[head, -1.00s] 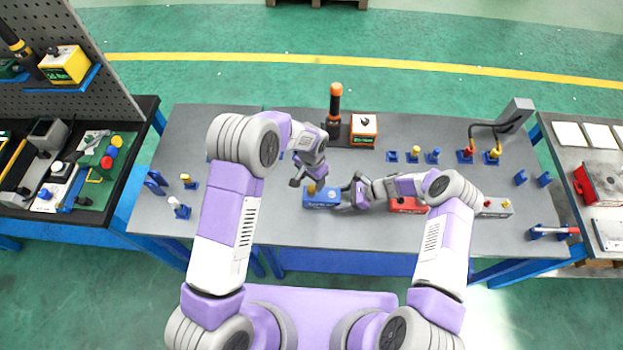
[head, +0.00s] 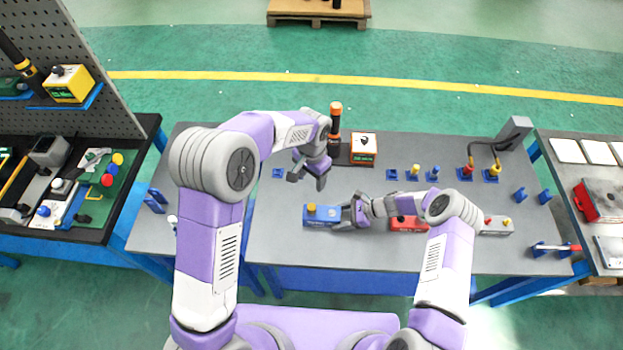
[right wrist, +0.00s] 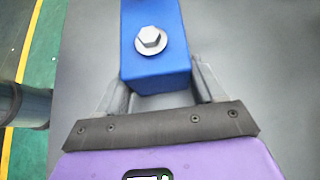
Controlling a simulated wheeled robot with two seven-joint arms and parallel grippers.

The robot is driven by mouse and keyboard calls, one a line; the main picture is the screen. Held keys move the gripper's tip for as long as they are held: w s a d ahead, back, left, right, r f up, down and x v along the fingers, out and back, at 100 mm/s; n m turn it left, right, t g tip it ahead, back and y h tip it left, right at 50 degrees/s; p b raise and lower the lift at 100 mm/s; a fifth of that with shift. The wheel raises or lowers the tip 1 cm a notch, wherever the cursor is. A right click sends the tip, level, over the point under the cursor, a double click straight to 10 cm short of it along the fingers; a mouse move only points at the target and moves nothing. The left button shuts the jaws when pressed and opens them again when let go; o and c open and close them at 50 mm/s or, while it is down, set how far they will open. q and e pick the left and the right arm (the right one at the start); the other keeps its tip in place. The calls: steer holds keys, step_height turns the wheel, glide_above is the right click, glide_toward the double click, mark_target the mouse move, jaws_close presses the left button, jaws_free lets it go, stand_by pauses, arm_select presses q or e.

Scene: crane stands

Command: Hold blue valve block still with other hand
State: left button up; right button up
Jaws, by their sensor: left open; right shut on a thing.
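The blue valve block (head: 321,217) lies on the grey table in front of me, with a yellow fitting (head: 311,208) on its top at the left end. My right gripper (head: 346,214) is shut on the block's right end. The right wrist view shows the blue block (right wrist: 155,72) between its two fingers, with a silver hex bolt (right wrist: 150,40) on top. My left gripper (head: 307,181) is open and empty, behind the block in the head view and apart from it.
A red block (head: 407,223) is partly hidden by my right arm, with a grey block (head: 497,226) further right. Table to the block's left is clear.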

steer(key=o, duration=1.3)
steer(key=shift+o, duration=0.2)
steer(key=v, duration=1.2)
